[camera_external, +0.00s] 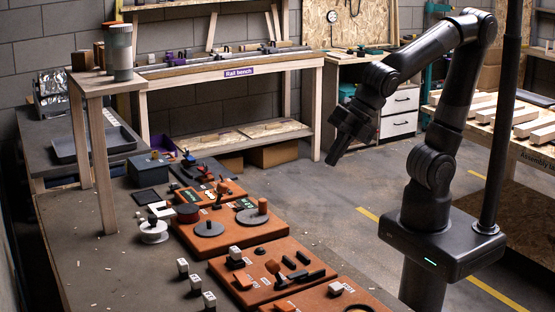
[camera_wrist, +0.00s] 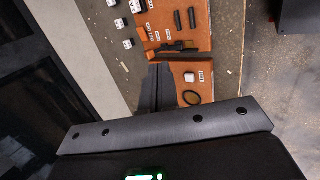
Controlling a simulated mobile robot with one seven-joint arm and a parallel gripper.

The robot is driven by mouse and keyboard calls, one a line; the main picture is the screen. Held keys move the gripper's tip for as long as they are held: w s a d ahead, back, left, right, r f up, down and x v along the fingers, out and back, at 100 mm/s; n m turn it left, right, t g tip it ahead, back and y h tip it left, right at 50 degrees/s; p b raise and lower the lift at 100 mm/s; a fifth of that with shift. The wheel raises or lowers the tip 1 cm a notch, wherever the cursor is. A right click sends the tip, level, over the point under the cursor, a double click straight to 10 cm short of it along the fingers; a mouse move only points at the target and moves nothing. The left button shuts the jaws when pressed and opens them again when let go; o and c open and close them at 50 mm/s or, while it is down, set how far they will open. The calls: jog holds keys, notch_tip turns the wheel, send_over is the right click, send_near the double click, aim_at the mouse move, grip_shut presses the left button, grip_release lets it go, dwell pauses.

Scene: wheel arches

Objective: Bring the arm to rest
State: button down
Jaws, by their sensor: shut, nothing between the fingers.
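My gripper (camera_external: 333,160) hangs in the air at the end of my bent black arm, over the floor to the right of the workbench. Its fingers point down and a little left. In the wrist view my gripper (camera_wrist: 158,84) shows as two dark fingers side by side, closed together with nothing between them. The fingers appear in front of the orange boards but hold none of their parts. My arm rises from its dark base at the right of the external view.
A dark workbench (camera_external: 88,248) carries orange boards (camera_external: 262,272) with blocks and pegs. White lettered cubes (camera_external: 195,283) stand beside them. A small raised wooden table (camera_external: 88,82) stands at its far left. The rail bench (camera_external: 285,62) stands behind. Floor (camera_external: 375,185) between is clear.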

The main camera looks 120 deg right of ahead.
jog(key=s+d+m+y, duration=0.1)
jog(key=s+d+m, duration=0.1)
jog(key=s+m, duration=1.1)
jog(key=shift+s+d+m+g, duration=0.2)
jog(key=shift+m+g, duration=0.2)
jog(key=shift+m, duration=1.9)
